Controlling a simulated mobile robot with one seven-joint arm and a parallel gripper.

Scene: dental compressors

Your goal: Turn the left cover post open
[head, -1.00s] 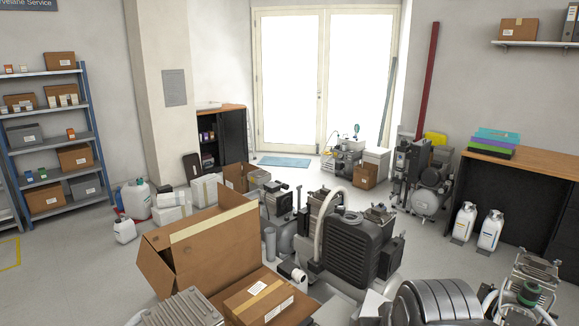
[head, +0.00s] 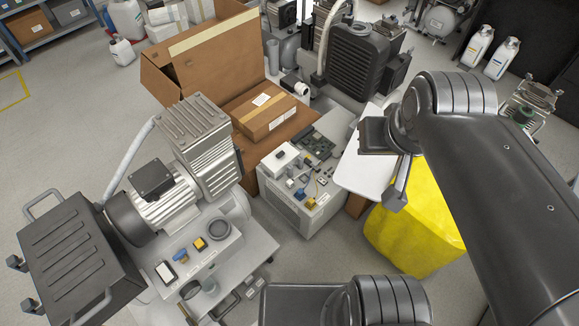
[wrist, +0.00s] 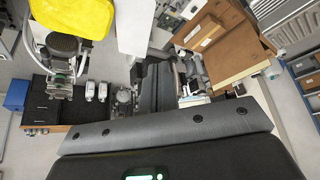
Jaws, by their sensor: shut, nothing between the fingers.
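Two small dark posts with block-like heads, (head: 14,262) and (head: 36,302), stick out at the left edge of a dark ribbed cover (head: 75,260) in the head view. Which one is the left cover post, and how it is turned, I cannot tell. The cover has a bar handle at its far and near ends. My gripper (wrist: 175,130) shows in the wrist view as a dark body across the bottom; its fingertips are hidden. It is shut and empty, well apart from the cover. My arm fills the right side of the head view.
A silver motor and finned pump (head: 195,145) stand beside the cover on a bench. An open cardboard box (head: 205,60) is behind. A grey case (head: 300,205) with small parts stands in the middle.

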